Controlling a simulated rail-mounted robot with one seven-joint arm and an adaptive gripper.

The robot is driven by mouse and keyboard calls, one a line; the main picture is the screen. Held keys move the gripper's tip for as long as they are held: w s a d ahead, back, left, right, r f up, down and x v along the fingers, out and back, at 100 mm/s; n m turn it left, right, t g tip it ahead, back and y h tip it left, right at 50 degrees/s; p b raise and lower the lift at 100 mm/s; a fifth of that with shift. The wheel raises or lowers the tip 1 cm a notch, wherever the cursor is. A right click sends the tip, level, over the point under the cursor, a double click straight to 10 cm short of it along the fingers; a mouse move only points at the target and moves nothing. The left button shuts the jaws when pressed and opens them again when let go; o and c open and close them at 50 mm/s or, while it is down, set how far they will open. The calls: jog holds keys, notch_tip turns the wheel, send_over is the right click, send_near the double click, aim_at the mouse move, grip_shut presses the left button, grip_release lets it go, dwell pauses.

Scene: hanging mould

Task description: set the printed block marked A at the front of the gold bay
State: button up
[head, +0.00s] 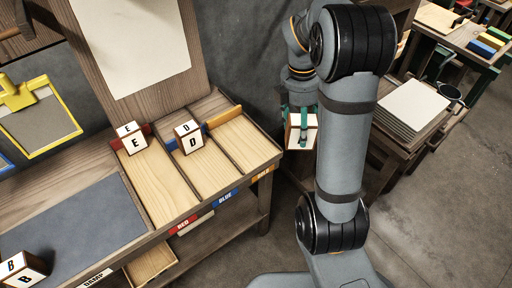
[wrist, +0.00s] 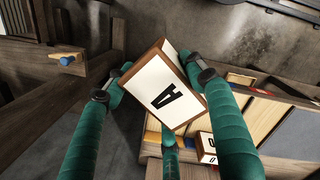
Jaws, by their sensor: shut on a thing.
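The white, brown-edged block marked A (wrist: 165,92) is held between the green fingers of my gripper (wrist: 158,78) in the wrist view. In the head view the block (head: 302,138) hangs under my gripper (head: 300,112), right of the bench and clear of it.
Block D (head: 188,136) stands at the back of the blue bay, block E (head: 132,138) at the back of the red bay. A side table with white sheets (head: 412,104) stands right of my arm.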

jog(key=shift+w+a+f+n+t+p, duration=0.15)
jog(key=shift+w+a+f+n+p, duration=0.4)
jog(key=shift+w+a+f+n, duration=1.4)
jog(key=shift+w+a+f+n+t+p, duration=0.1)
jog(key=shift+w+a+f+n+p, duration=0.4)
jog(key=shift+w+a+f, duration=1.55)
jog(key=shift+w+a+f+n+t+p, duration=0.15)
jog(key=shift+w+a+f+n+p, duration=0.85)
jog(key=shift+a+f, duration=2.25)
jog(key=shift+s+n+b, duration=0.2)
jog(key=shift+n+b, duration=0.05)
jog(key=shift+b, duration=0.25)
jog(key=shift+f, duration=0.15)
jog(key=o, duration=1.3)
jog(key=shift+c, duration=0.2)
notch_tip(320, 180, up, 12)
jog(key=a, duration=0.1)
jog(key=shift+s+a+r, duration=0.15)
jog(key=shift+s+r, duration=0.1)
jog(key=shift+s, duration=0.2)
